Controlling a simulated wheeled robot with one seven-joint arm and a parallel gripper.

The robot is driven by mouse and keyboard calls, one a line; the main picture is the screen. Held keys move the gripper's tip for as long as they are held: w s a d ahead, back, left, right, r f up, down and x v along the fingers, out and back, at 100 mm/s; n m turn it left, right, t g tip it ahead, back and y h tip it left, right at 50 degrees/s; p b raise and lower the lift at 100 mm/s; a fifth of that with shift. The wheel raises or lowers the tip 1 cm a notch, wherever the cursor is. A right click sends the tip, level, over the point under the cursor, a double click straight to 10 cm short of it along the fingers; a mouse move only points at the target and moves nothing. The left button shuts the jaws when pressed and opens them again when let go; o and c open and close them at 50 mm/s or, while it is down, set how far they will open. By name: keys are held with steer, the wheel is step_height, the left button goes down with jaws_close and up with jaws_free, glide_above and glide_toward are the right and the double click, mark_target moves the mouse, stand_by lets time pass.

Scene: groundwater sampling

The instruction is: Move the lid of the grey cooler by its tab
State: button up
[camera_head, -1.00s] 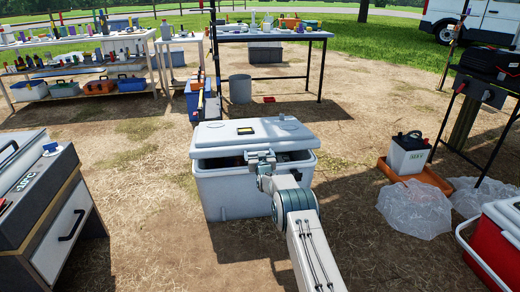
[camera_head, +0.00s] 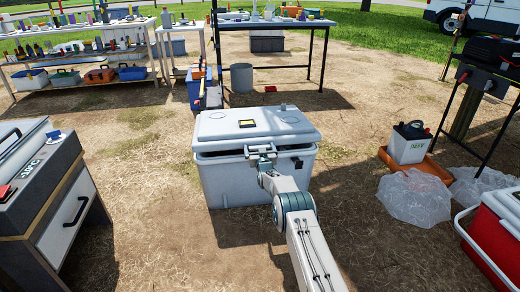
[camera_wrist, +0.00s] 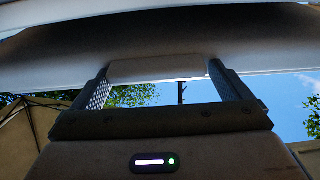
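The pale grey cooler (camera_head: 232,188) stands on the ground in the middle of the head view. Its lid (camera_head: 215,128) is tilted a little open, hinged at the far side, with a narrow dark gap below its near edge. My gripper (camera_head: 262,152) is at the middle of that near edge. In the wrist view, the lid (camera_wrist: 60,50) spans the top, and its tab (camera_wrist: 157,69) sits between the two fingers of my gripper (camera_wrist: 158,80), which appear to press on its sides. The inside of the cooler is mostly hidden.
A dark-framed table (camera_head: 270,27) with a grey bucket (camera_head: 241,77) stands behind the cooler. A grey cabinet (camera_head: 62,220) is at the left. A battery (camera_head: 409,146), clear plastic bags (camera_head: 415,197) and a red cooler (camera_head: 492,245) are at the right. Bare ground surrounds the cooler.

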steer(key=shift+d+r, duration=0.1)
steer(key=shift+d, duration=0.15)
steer(key=shift+s+d+p, duration=0.15)
steer(key=shift+s+p, duration=0.25)
steer(key=shift+p, duration=0.15)
steer(key=s+p, duration=0.6)
steer(key=s, duration=0.7)
steer(key=shift+d+f, duration=0.3)
steer(key=shift+d, duration=0.05)
